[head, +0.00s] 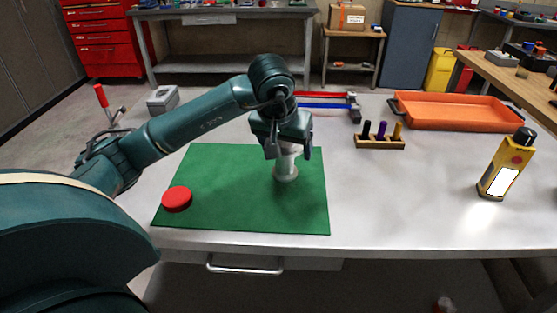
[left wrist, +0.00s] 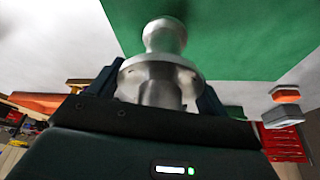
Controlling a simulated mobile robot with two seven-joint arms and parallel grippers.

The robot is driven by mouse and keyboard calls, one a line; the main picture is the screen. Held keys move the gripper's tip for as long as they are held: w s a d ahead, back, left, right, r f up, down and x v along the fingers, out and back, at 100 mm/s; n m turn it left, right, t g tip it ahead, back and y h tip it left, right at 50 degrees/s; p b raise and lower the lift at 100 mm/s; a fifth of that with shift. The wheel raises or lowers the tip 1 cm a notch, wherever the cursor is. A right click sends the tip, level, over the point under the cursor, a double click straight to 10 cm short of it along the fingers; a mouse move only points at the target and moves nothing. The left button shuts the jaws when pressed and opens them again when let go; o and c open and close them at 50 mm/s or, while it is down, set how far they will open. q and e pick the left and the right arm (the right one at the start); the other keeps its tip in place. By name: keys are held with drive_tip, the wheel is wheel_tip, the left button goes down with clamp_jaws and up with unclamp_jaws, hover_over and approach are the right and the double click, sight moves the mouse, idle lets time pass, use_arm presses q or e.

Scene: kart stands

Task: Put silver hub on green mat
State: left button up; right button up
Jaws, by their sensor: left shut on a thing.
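The silver hub (head: 285,168) is a stepped metal piece with a wide flange, held upright under my left gripper (head: 284,143). In the left wrist view the hub (left wrist: 160,72) sits between both fingers of the left gripper (left wrist: 160,92), which is shut on it. The green mat (head: 235,205) lies on the workbench, and the hub is over its right part. The mat also shows in the left wrist view (left wrist: 235,40). I cannot tell whether the hub's lower end touches the mat. My right gripper is not in view.
A red round puck (head: 176,199) lies on the mat's left side. A small rack with coloured pegs (head: 380,142), an orange tray (head: 455,112) and a yellow bottle (head: 503,170) stand to the right. A red and blue clamp (head: 325,100) lies behind the mat. The bench's front right is clear.

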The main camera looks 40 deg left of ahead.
sight(285, 161)
use_arm(q)
drive_tip(key=shift+f, duration=2.15)
drive_tip(key=shift+f, duration=0.1)
drive_tip(key=o, duration=0.8)
drive_tip(key=shift+f, duration=0.15)
drive_tip(key=o, duration=0.4)
drive_tip(key=shift+o, duration=0.2)
drive_tip(key=shift+r, duration=0.35)
drive_tip(key=v, duration=1.1)
drive_tip(key=shift+s+r, duration=0.3)
drive_tip(key=shift+r, duration=0.05)
